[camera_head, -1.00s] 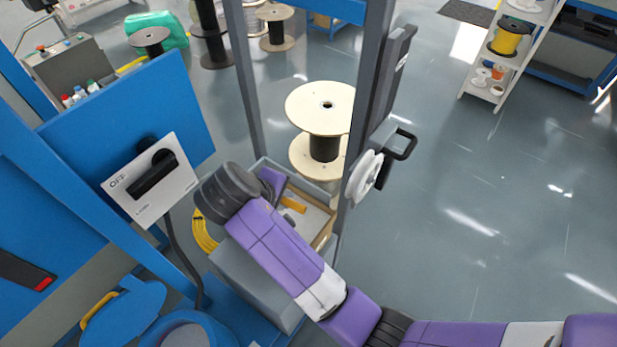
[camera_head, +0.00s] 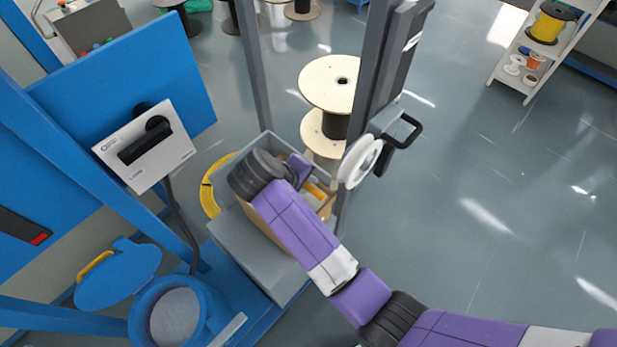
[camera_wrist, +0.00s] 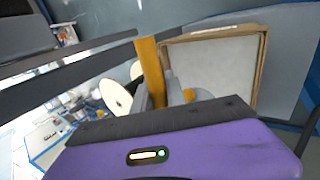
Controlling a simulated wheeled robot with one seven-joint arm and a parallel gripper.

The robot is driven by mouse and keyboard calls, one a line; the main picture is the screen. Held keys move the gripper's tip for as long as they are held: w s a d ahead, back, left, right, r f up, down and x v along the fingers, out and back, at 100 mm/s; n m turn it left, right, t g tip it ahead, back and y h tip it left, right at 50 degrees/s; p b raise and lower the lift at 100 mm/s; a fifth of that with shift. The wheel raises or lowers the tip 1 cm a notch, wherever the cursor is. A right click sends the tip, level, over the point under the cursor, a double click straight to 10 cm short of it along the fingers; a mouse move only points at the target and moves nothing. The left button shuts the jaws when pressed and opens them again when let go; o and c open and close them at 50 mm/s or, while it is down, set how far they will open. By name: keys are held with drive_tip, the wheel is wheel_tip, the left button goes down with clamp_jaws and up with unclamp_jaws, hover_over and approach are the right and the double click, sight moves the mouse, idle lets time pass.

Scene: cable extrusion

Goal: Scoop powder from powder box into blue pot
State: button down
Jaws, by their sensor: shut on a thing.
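The powder box is an open cardboard box with pale powder; in the wrist view it (camera_wrist: 262,62) lies just past my gripper. In the head view its tan rim (camera_head: 326,207) shows partly behind my arm, inside a grey bin. My gripper (camera_wrist: 165,90) is shut on an orange scoop (camera_wrist: 150,70), whose handle stands up between the fingers. Whether the scoop holds powder is hidden. The blue pot (camera_head: 139,322) stands open at the lower left, with a pale grey inside. Its blue lid (camera_head: 118,277) is swung aside.
A grey upright post (camera_head: 372,75) with a white wheel (camera_head: 360,162) and black handle stands right of the bin (camera_head: 250,250). A blue panel with a switch box (camera_head: 145,145) is on the left. A wooden reel (camera_head: 330,85) stands behind.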

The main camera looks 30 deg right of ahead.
wheel_tip(320, 180, down, 7)
drive_tip(key=b, duration=0.3)
drive_tip(key=shift+r, duration=0.2)
drive_tip(key=shift+f, duration=0.1)
drive_tip(key=shift+f, duration=0.65)
idle(0.5)
drive_tip(key=shift+f+b, duration=0.35)
drive_tip(key=shift+f, duration=0.1)
wheel_tip(320, 180, up, 10)
drive_tip(key=p, duration=0.6)
drive_tip(key=shift+r, duration=0.25)
idle(0.7)
idle(0.4)
